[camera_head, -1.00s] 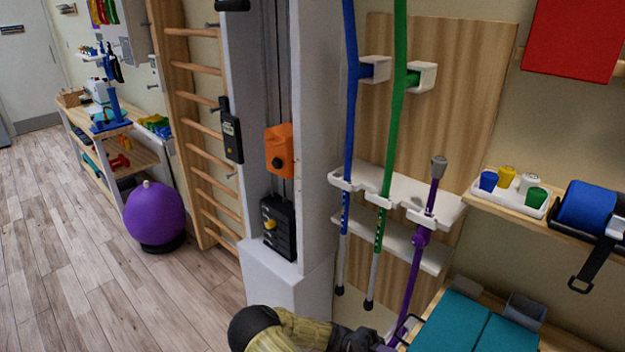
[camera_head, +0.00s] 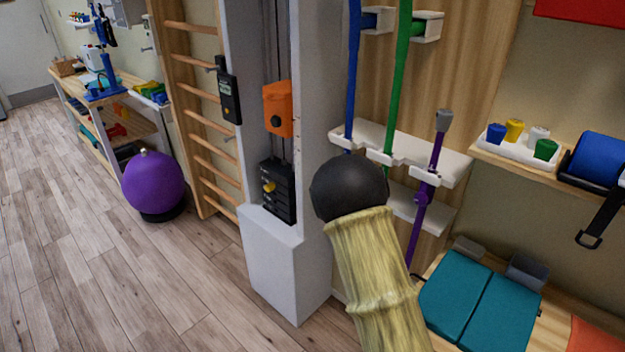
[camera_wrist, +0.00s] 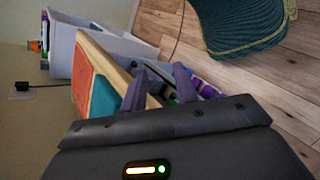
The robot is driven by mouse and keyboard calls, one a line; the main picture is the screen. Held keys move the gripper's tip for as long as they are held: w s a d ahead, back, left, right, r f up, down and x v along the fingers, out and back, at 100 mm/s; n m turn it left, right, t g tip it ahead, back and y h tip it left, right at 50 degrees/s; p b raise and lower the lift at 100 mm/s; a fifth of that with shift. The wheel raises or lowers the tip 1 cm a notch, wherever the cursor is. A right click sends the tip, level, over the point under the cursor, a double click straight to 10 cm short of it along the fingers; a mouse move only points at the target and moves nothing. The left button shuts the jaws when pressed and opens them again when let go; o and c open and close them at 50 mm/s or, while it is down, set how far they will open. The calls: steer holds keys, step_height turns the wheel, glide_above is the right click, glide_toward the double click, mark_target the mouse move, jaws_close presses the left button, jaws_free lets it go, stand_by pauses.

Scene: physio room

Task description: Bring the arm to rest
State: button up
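My arm (camera_head: 372,270) rises from the bottom of the head view, with a black rounded joint and a yellowish sleeve. It stands in front of the white weight column's edge and the cane rack, and hides part of both. My gripper (camera_wrist: 160,78) shows only in the wrist view. Its two purple-grey fingers are apart, and I see nothing held between them. Beyond the fingers are a teal pad (camera_wrist: 104,100) and a red pad (camera_wrist: 86,70) on a wooden-edged surface.
A purple cane (camera_head: 424,190) hangs in the white rack (camera_head: 452,165), beside blue and green poles. Teal pads (camera_head: 455,293) lie on a low bench at right. A purple ball (camera_head: 153,183) sits on the floor. The wooden floor (camera_head: 130,285) at left is clear.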

steer(key=w+a+r+n+t+y+p, duration=0.1)
steer(key=r+t+p, duration=0.4)
steer(key=r, duration=0.7)
steer(key=a+r+n+t+y+p, duration=0.1)
steer(key=a+r+t+y+p, duration=0.2)
steer(key=r+t+p, duration=0.3)
step_height(320, 180, up, 7)
steer(key=y+p, duration=0.1)
steer(key=p, duration=0.2)
steer(key=shift+w+f+n+y, duration=0.15)
steer(key=shift+w+n+y, duration=0.15)
steer(key=shift+w+y, duration=0.1)
stand_by(0.9)
steer(key=shift+a, duration=0.55)
